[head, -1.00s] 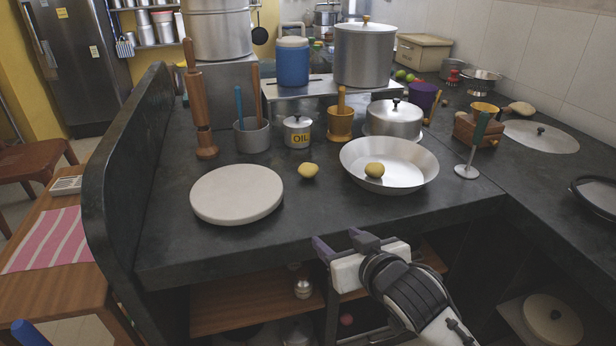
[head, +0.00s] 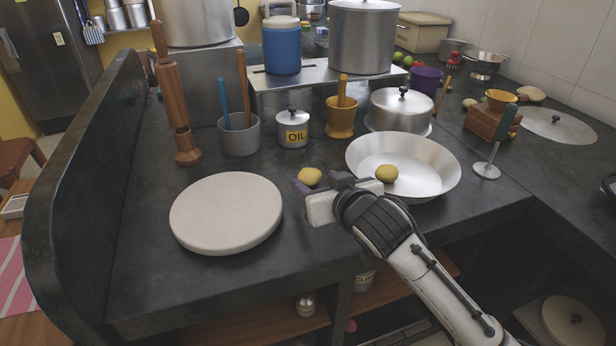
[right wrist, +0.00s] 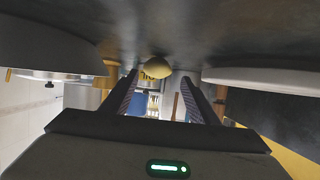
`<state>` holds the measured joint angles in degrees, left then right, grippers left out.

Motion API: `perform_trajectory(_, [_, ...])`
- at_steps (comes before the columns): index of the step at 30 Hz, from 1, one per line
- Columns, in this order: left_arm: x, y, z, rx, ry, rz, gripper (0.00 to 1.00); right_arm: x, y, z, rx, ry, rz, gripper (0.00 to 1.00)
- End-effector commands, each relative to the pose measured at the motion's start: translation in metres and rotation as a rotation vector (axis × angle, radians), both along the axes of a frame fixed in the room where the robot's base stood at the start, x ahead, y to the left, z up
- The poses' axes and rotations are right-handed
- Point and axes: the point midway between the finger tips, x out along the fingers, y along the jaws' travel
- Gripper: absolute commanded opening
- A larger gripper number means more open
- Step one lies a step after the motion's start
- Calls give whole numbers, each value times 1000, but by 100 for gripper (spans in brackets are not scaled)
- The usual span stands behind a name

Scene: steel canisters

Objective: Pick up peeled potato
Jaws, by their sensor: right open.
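A yellow peeled potato (head: 309,176) lies on the dark counter between the white round board and the steel bowl. A second one (head: 387,173) lies in the wide steel bowl (head: 430,172). My right gripper (head: 321,183) is open and empty, low over the counter just in front of the first potato. In the right wrist view, which looks upside down, that potato (right wrist: 157,68) shows beyond and between the two fingers (right wrist: 160,95), not gripped. In the head view the gripper hides the counter just in front of the potato. My left gripper is not in view.
The white board (head: 226,212) is left of the gripper; the bowl's rim is close on its right. An oil canister (head: 293,130), a wooden mortar (head: 341,118) and a lidded pot (head: 400,110) stand behind. The counter's front strip is clear.

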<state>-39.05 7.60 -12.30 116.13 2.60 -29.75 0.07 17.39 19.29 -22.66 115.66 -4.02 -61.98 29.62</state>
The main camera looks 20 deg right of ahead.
Motion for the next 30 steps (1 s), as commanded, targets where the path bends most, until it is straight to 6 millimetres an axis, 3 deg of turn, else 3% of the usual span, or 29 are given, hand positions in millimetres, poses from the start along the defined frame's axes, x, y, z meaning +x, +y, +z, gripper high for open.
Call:
perform_trajectory(6, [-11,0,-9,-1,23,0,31,17,0,-7,0,0,0,54])
perform_trajectory(15, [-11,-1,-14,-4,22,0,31,56,-2,-20,0,1,-1,54])
perform_trajectory(24, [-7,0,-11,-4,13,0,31,61,-2,-22,1,1,1,54])
perform_trajectory(30, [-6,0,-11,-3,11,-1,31,60,-2,-22,0,1,1,22])
